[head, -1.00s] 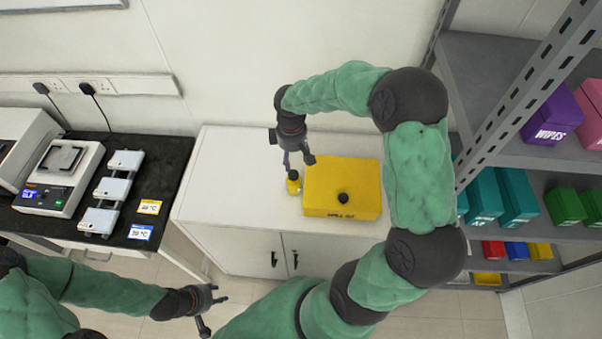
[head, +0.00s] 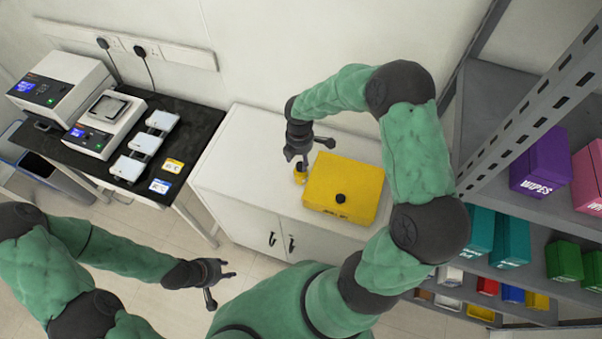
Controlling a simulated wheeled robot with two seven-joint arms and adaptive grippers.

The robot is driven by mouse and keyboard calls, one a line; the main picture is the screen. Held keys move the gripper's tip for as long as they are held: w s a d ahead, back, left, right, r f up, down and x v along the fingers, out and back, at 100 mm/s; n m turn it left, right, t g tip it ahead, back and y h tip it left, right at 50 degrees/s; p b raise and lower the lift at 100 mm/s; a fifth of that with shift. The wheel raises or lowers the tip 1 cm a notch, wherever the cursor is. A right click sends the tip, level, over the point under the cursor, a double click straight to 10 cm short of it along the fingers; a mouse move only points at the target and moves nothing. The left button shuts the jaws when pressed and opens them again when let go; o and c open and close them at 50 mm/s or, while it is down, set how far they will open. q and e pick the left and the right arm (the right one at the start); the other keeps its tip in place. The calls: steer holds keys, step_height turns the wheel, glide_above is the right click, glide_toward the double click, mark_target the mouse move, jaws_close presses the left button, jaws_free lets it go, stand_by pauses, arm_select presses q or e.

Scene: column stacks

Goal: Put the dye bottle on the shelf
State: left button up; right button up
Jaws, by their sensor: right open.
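A small yellow bottle (head: 300,176), which looks like the dye bottle, stands on the white cabinet (head: 240,150), just left of a yellow box. My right gripper (head: 298,162) is open and points down right at the bottle, its fingers covering the bottle's top. I cannot tell whether the fingers touch it. My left gripper (head: 222,287) is open and empty in front of the cabinet, low in the view. The grey metal shelf (head: 495,110) stands at the right and carries several coloured boxes.
A dark bench (head: 195,113) with instruments stands at the left. Purple (head: 538,165) and teal (head: 511,242) boxes fill parts of the shelf. The cabinet's left part is clear.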

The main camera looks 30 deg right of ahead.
mark_target(301, 165)
steer(key=f, duration=0.8)
steer(key=shift+d, duration=0.2)
steer(key=c, duration=1.1)
